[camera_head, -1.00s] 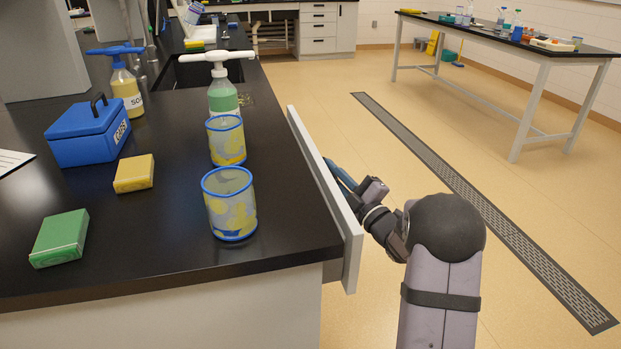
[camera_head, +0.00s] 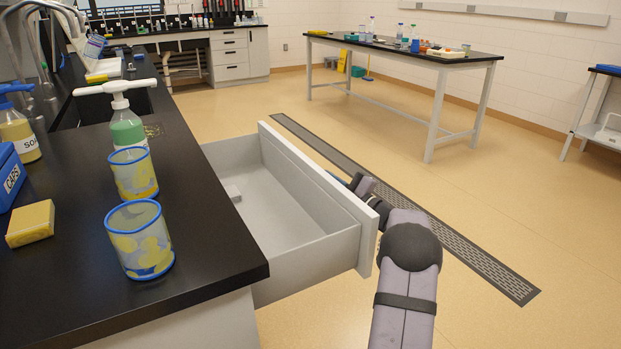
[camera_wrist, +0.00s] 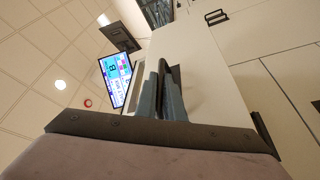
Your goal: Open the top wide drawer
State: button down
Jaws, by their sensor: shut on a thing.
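The wide drawer (camera_head: 303,262) is pulled well out from under the black counter in the head view. Its inside shows, with a small pale grey block near the back left. The drawer front (camera_head: 318,178) is a white panel. My gripper (camera_head: 356,185) is at the outer face of this panel, largely hidden behind it. In the wrist view, the two fingers of my gripper (camera_wrist: 166,92) are close together against the pale drawer front (camera_wrist: 205,75), shut on the dark handle, which is mostly hidden between them.
The counter (camera_head: 205,240) carries two blue-rimmed cups (camera_head: 138,243), a pump bottle (camera_head: 127,128) and a yellow box (camera_head: 30,224). A dark-topped table (camera_head: 400,48) stands across the aisle. The floor (camera_head: 230,110) around the drawer looks clear.

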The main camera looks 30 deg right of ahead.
jog(key=shift+f, duration=0.1)
jog(key=c, duration=2.2)
grip_release()
jog(key=shift+o, duration=0.2)
jog(key=v, duration=0.7)
jog(key=shift+s, duration=0.2)
jog(key=shift+d, duration=0.1)
jog(key=o, duration=0.3)
jog(key=r+n+g+p, duration=0.1)
jog(key=n+p, duration=0.3)
jog(key=p, duration=0.1)
jog(key=r+n+g+h+p, duration=0.1)
jog(key=n+g+p, duration=0.1)
jog(key=n+p, duration=0.2)
jog(key=r+n+g+p, duration=0.1)
jog(key=n+p, duration=0.3)
jog(key=p, duration=0.1)
jog(key=shift+s+d+r+n+g+h+p, duration=0.25)
jog(key=shift+d+r+n+g+h+p, duration=0.05)
jog(key=shift+r+g+h+p, duration=0.1)
